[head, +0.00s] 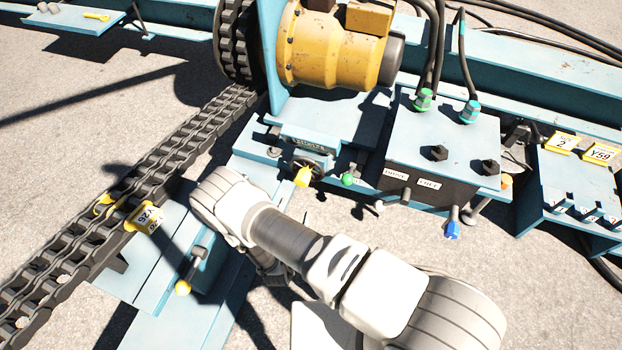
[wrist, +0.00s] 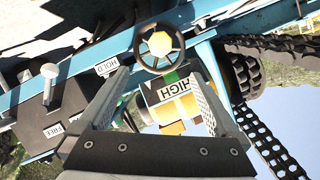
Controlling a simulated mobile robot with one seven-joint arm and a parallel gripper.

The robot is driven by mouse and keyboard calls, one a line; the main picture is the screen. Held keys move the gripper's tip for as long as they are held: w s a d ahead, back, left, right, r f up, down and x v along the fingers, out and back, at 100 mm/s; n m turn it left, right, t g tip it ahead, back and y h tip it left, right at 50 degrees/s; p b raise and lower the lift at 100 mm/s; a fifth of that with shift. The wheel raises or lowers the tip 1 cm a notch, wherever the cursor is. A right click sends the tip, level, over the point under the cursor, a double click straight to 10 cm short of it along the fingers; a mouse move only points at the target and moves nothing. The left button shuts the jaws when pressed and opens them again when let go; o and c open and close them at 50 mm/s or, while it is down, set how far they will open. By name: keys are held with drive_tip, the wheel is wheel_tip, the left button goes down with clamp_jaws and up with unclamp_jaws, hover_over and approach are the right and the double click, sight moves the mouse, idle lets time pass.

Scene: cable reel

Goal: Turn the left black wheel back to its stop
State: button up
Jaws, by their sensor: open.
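A black handwheel with a yellow hub (wrist: 158,45) shows in the wrist view, just beyond my fingertips and roughly between them. In the head view my arm hides the gripper.
A heavy chain (head: 130,195) runs along the left. A yellow motor (head: 325,50) stands behind the wheel.

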sight(302, 183)
drive_tip(key=b+x, duration=0.5)
drive_tip(key=x, duration=1)
drive_tip(key=shift+w+f, duration=0.15)
drive_tip(key=shift+w, duration=0.15)
drive_tip(key=shift+b+x, duration=0.45)
drive_tip(key=shift+x, duration=0.3)
clamp_jaws()
